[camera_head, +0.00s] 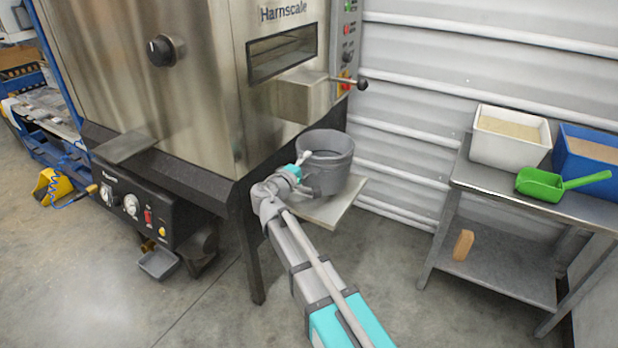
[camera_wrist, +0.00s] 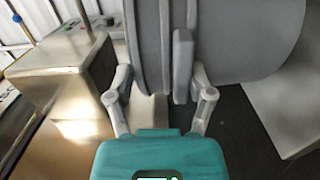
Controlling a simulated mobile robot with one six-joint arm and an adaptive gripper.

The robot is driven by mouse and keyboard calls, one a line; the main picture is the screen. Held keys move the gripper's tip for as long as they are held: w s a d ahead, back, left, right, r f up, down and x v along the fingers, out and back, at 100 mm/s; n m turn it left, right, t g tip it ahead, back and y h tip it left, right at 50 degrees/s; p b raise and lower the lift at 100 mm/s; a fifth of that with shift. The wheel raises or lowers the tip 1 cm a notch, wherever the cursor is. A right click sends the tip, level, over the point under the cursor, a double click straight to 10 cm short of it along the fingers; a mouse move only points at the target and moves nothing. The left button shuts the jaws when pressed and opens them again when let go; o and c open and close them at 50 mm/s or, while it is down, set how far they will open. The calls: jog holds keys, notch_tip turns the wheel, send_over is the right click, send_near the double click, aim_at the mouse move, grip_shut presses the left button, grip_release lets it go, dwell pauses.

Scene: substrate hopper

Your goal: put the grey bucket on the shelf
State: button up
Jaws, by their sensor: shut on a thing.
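The grey bucket (camera_head: 325,165) is upright, below the steel outlet of the machine. My gripper (camera_head: 302,163) is at its left side in the head view and is shut on it. In the wrist view the bucket (camera_wrist: 245,40) fills the top right, with my gripper (camera_wrist: 158,65) closed on its side part. The pale shelf (camera_head: 333,212) juts out from the machine under the bucket. It also shows at the right of the wrist view (camera_wrist: 290,110). I cannot tell whether the bucket's bottom touches the shelf. The bucket's inside is mostly dark, and its contents cannot be made out.
The steel outlet box (camera_head: 303,95) with a black-knobbed lever (camera_head: 361,85) stands above the bucket. A metal table (camera_head: 470,172) at right holds a white bin (camera_head: 510,140), a blue bin (camera_head: 590,165) and a green scoop (camera_head: 540,185). A brown block (camera_head: 463,245) is on its lower level.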

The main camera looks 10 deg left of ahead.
jog(key=f+b, duration=0.4)
jog(key=shift+w+a, duration=0.1)
jog(key=shift+a, duration=0.1)
dwell(0.4)
dwell(0.3)
jog(key=o, duration=1.3)
jog(key=shift+r, duration=0.1)
jog(key=v, duration=1.2)
